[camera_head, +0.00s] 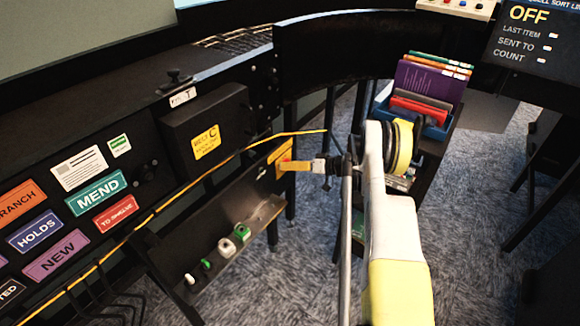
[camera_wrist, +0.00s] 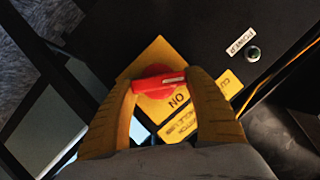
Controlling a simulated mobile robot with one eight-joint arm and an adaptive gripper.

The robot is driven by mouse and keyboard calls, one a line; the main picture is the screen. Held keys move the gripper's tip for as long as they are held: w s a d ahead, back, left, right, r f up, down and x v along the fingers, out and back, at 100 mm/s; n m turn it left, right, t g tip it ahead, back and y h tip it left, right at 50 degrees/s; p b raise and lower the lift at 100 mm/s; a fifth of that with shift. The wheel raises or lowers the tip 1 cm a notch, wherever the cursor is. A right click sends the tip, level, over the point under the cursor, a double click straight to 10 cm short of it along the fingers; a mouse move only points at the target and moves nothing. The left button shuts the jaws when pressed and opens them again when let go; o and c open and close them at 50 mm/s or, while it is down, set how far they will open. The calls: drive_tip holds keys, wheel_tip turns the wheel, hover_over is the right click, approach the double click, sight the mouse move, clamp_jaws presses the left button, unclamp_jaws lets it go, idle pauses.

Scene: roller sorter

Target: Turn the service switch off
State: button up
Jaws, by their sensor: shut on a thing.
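The service switch is a red rotary knob (camera_wrist: 160,82) on a yellow plate (camera_wrist: 158,52) marked "ON". In the wrist view its handle lies across between the two yellow fingers of my gripper (camera_wrist: 160,88), which is shut on it. In the head view my gripper (camera_head: 284,165) reaches the yellow switch plate (camera_head: 279,151) at the end of the dark machine side. The knob is mostly hidden there by the fingers. A second yellow label (camera_wrist: 188,121) sits beside the plate in the wrist view.
A display (camera_head: 529,38) reads "OFF" at the upper right. A yellow cable (camera_head: 205,175) runs along the machine front and passes close above my gripper. A shelf (camera_head: 170,255) with small items lies below. A book cart (camera_head: 432,120) stands behind my arm.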

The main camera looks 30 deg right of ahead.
drive_tip(key=n+h, duration=0.1)
drive_tip(key=n, duration=0.1)
drive_tip(key=n+h, duration=0.2)
drive_tip(key=shift+s+a+t, duration=0.1)
drive_tip(key=shift+a+t, duration=0.1)
drive_tip(key=shift+t, duration=0.2)
drive_tip(key=shift+n, duration=0.3)
idle(0.3)
drive_tip(key=o, duration=1.2)
drive_tip(key=v, duration=1.2)
drive_tip(key=shift+a, duration=0.1)
